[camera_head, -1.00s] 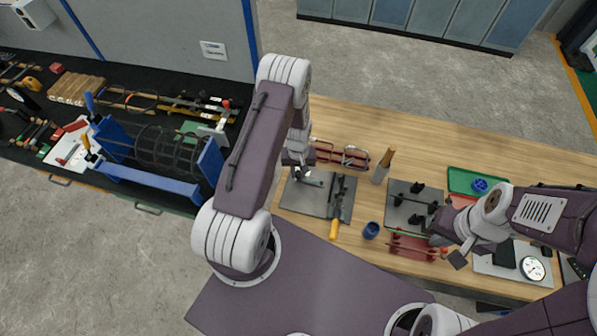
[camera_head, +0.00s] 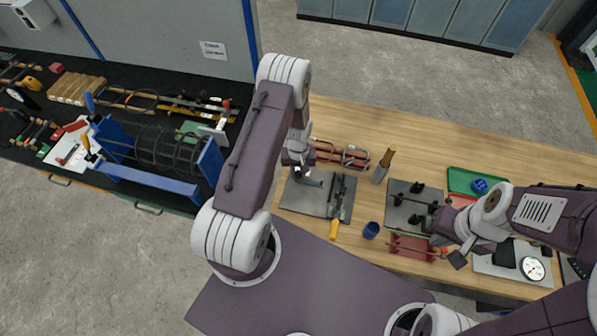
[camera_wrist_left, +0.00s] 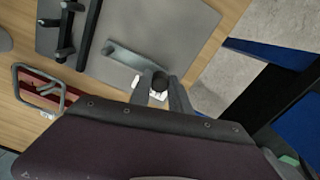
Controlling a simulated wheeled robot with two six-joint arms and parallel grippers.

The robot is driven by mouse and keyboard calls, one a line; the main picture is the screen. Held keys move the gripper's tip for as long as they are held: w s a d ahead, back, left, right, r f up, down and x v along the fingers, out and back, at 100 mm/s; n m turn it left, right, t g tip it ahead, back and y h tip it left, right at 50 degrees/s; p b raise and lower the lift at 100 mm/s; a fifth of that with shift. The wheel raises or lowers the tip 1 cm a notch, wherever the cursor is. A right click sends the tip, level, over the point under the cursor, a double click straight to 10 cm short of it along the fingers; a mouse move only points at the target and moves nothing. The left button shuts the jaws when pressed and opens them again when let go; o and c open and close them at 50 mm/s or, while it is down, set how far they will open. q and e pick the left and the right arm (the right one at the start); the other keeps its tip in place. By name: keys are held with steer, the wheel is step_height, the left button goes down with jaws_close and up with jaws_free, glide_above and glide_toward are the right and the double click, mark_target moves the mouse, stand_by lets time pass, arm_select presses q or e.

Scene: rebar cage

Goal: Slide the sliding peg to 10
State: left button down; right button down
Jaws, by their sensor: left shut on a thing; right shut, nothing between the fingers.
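The grey plate (camera_head: 307,208) lies on the wooden bench, with a dark bar and black fittings on its right part in the head view. My left gripper (camera_wrist_left: 160,88) has its fingers on either side of a dark round peg (camera_wrist_left: 160,80) and is shut on it, near the plate's edge. A light metal bar (camera_wrist_left: 128,57) runs up to the peg. A white label (camera_wrist_left: 148,97) shows partly by the fingers; its numbers cannot be read. In the head view the left arm mostly hides the peg. My right gripper (camera_head: 439,239) is shut and empty beside the second plate.
A yellow-handled tool (camera_head: 334,229), a blue cup (camera_head: 371,230) and a holder with a brown handle (camera_head: 383,166) stand near the plate. Red clamps (camera_head: 342,156) lie behind it. A second plate (camera_head: 403,212) and a red rack (camera_head: 410,247) are to the right.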

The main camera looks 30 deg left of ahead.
mark_target(306, 181)
arm_select(q)
steer(key=shift+w+d, duration=0.1)
stand_by(0.4)
steer(key=shift+w+d+b, duration=0.2)
steer(key=shift+d+b, duration=0.2)
steer(key=shift+d, duration=0.6)
steer(key=c, duration=1.3)
jaws_free()
steer(key=shift+c, duration=0.2)
steer(key=shift+o, duration=0.7)
steer(key=shift+d+r, duration=0.1)
steer(key=shift+d, duration=0.15)
steer(key=shift+a+r, duration=0.1)
steer(key=shift+r, duration=0.1)
step_height(306, 181, up, 9)
steer(key=b, duration=0.2)
steer(key=shift+f, duration=0.15)
